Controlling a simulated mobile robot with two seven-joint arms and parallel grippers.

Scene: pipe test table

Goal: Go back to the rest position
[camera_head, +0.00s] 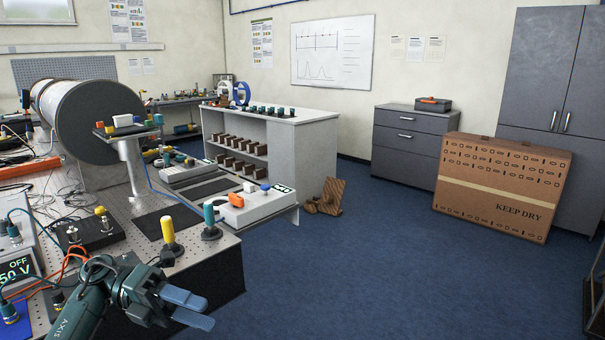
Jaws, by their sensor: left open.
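My left gripper (190,307) shows at the lower left of the head view. Its dark teal arm comes in from the lower left corner. Its two blue-grey fingers are apart and empty, pointing right past the front edge of the pipe test table (225,262). No object is between the fingers. My right gripper is not in view.
A yellow-topped plug (170,238) and a teal-topped plug (210,223) stand near the table's corner, behind my gripper. A white box (250,205) with an orange part lies beyond.

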